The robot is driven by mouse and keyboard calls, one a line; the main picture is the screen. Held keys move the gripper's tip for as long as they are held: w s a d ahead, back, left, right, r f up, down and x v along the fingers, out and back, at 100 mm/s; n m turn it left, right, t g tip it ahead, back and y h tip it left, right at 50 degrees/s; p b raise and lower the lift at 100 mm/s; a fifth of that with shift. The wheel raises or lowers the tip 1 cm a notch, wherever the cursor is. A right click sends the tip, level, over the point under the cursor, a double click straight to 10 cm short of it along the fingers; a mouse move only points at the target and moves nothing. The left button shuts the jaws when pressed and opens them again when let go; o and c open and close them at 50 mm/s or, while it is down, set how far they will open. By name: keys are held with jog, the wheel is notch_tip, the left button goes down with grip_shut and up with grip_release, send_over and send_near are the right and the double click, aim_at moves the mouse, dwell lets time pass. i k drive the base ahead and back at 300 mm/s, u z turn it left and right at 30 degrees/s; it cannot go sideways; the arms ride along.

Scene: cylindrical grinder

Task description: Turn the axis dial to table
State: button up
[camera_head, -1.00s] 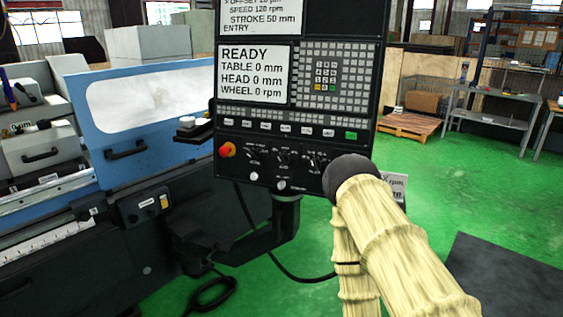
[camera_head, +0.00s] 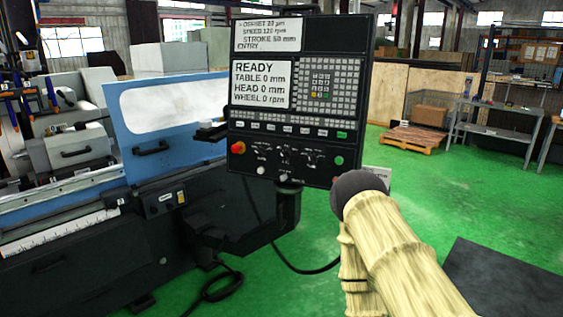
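The black control panel (camera_head: 298,105) stands upright in the middle of the head view. Below its keypad is a row of small dark dials: a left dial (camera_head: 262,153), a middle dial (camera_head: 286,155) and a right dial (camera_head: 311,157). Their labels are too small to read, so I cannot tell which one is the axis dial or where it points. My arm, in a pale ribbed cover with a dark rounded joint, rises at the lower right, just right of the panel's lower corner. My gripper does not show.
A red emergency button (camera_head: 237,148) sits left of the dials and a green button (camera_head: 339,160) right of them. The screen (camera_head: 262,85) reads READY, TABLE 0 mm. The blue grinder door (camera_head: 165,112) is at left. Green floor (camera_head: 420,180) lies open at right.

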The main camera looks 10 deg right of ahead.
aim_at(285, 155)
jog(key=u, duration=0.35)
jog(key=i, duration=1.15)
jog(key=z, duration=0.45)
